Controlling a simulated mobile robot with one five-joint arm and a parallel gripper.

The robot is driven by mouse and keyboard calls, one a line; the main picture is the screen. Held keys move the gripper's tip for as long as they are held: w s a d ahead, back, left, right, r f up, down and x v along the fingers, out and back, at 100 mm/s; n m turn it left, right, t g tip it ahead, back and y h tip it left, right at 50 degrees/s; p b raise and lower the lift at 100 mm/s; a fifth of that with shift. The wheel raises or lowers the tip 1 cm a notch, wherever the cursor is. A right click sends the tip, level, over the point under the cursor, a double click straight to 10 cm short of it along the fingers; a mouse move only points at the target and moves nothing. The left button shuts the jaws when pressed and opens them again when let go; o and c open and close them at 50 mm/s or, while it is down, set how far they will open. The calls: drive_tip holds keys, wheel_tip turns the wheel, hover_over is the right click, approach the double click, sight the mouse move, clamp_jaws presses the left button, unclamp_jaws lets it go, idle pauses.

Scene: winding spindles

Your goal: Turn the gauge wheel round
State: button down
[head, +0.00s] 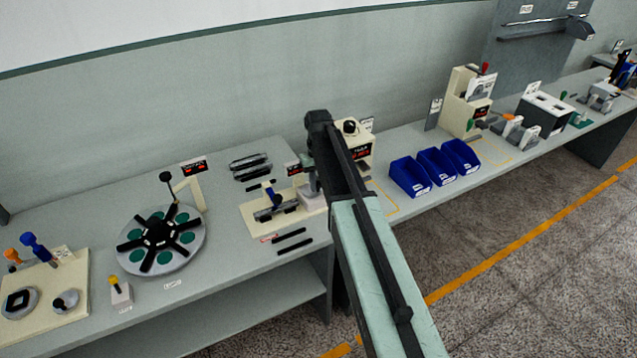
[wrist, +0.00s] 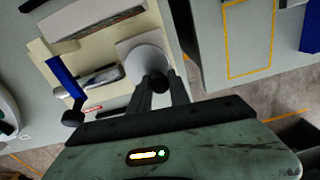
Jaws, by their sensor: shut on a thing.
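In the wrist view a pale round wheel (wrist: 147,62), which looks like the gauge wheel, sits on a light block. A dark knob (wrist: 155,83) stands at its near edge. My gripper (wrist: 158,84) is shut on this knob, one dark finger on each side. The fingers hide part of the knob and the wheel's near side. In the head view my arm covers most of the wheel and my fingertips; the light block (head: 312,201) shows beside the arm. A small display with red digits (head: 293,169) stands just behind it.
A cream fixture plate (head: 252,224) with a blue-handled clamp (head: 270,196) lies left of the wheel; the handle (wrist: 66,80) is close in the wrist view. Dark bars (head: 291,235) lie in front. Blue bins (head: 410,177) stand right. A round dial table (head: 160,250) is far left.

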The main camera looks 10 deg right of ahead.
sight(318, 183)
drive_tip(key=shift+m, duration=0.3)
drive_tip(key=c, duration=1.2)
unclamp_jaws()
wheel_tip(318, 183, up, 8)
drive_tip(key=p, duration=0.8)
drive_tip(key=shift+f, duration=0.15)
